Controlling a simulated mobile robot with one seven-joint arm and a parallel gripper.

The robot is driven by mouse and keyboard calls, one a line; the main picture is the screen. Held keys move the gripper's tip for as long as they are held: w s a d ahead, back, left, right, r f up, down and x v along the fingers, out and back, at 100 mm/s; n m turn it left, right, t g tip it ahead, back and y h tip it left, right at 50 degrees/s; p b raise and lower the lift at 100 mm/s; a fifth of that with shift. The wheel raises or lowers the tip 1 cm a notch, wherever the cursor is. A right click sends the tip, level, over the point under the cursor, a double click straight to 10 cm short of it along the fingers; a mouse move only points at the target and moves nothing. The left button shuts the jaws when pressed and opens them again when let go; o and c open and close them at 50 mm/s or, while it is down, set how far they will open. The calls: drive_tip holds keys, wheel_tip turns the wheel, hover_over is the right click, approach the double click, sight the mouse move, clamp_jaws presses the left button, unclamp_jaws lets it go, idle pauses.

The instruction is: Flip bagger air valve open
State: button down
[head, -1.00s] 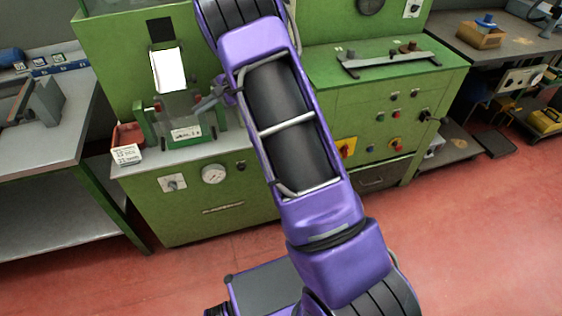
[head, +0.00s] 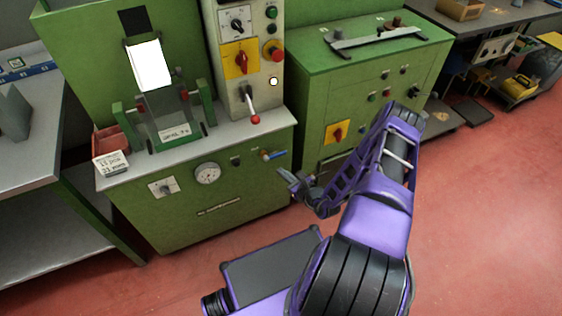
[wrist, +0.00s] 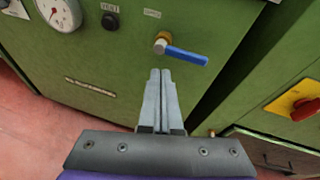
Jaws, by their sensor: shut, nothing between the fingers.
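The air valve has a blue lever handle (head: 275,155) on a brass body, on the front of the green bagger cabinet near its right edge. In the wrist view the blue handle (wrist: 187,56) points right from the brass body (wrist: 161,43), tilted slightly downward in that picture. My gripper (head: 281,172) is just below the valve in the head view. In the wrist view my gripper (wrist: 160,72) has its two fingers together, empty, with the tips below the brass body and left of the handle. I see a gap in the picture and cannot tell contact.
A pressure gauge (head: 207,173) and a black knob (head: 235,160) sit left of the valve on the cabinet front. A red-tipped lever (head: 254,118) stands above it. A second green cabinet (head: 400,75) is close on the right. The red floor in front is open.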

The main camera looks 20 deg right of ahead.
sight(275, 155)
drive_tip(key=d+f+m+h, duration=0.1)
drive_tip(key=s+d+f+m+h, duration=0.1)
drive_tip(key=s+f+m, duration=0.1)
drive_tip(key=shift+d+f+h, duration=0.4)
drive_tip(key=b+x, duration=0.3)
drive_tip(key=x, duration=0.7)
drive_tip(key=shift+r+p, duration=0.45)
drive_tip(key=shift+r, duration=1.55)
drive_tip(key=shift+r, duration=0.1)
